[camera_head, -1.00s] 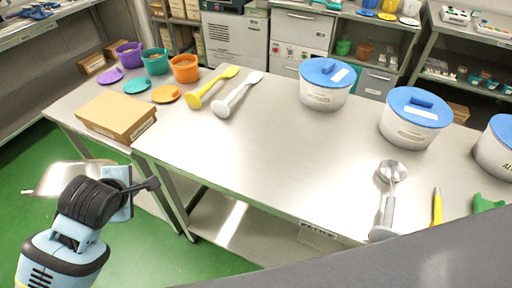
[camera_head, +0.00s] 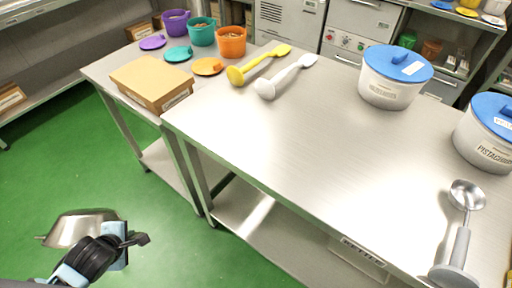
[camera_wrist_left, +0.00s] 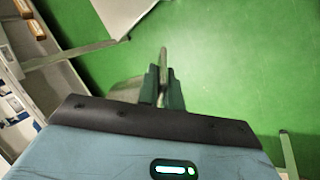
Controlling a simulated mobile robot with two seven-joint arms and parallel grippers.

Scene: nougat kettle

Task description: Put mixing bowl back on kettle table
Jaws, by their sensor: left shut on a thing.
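The mixing bowl (camera_head: 80,227) is a shiny metal bowl at the lower left of the head view, over the green floor and apart from the tables. My left gripper (camera_head: 122,243) is at its right side and partly covers it. In the left wrist view my left gripper (camera_wrist_left: 163,92) is shut on the bowl's thin edge (camera_wrist_left: 163,60). The kettle table (camera_head: 300,130) is the long steel table to the right of the bowl, with a partly readable label on its front edge. My right gripper is not in view.
A yellow and a white paddle (camera_head: 285,77) lie at the table's back left. White tubs with blue lids (camera_head: 392,85) stand at the back right. A ladle (camera_head: 465,205) lies near the right front. The table's middle is clear. A cardboard box (camera_head: 150,85) sits on the left-hand table.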

